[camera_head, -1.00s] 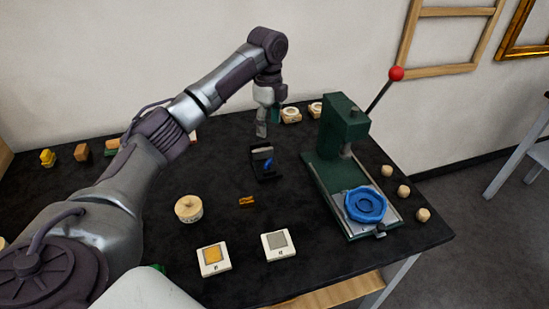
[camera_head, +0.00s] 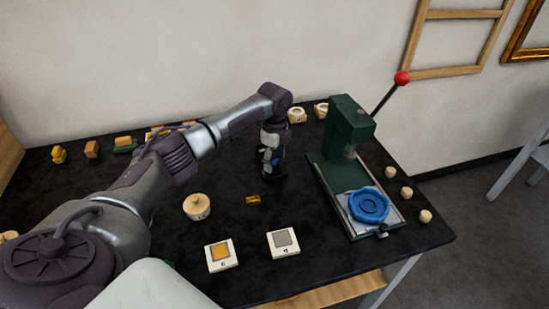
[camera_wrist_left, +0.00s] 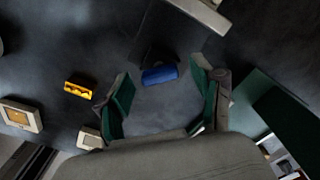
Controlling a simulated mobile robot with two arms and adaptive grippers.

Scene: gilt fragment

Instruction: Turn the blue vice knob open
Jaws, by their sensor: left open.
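The blue vice knob (camera_wrist_left: 160,76) shows in the left wrist view as a short blue cylinder on the dark vice (camera_wrist_left: 156,50). In the head view my left gripper (camera_head: 270,157) is down at the small black vice (camera_head: 272,176) and hides most of it. In the left wrist view the left gripper (camera_wrist_left: 162,92) is open, its two green-padded fingers apart on either side of the knob's line. The fingers do not visibly touch the knob. My right gripper is not in view.
A green press (camera_head: 346,150) with a blue wheel (camera_head: 369,206) and red-tipped lever stands to the right. An orange piece (camera_head: 253,199), a round wooden pot (camera_head: 197,206) and two white square tiles (camera_head: 222,255) (camera_head: 283,242) lie in front. Bare black tabletop lies between them.

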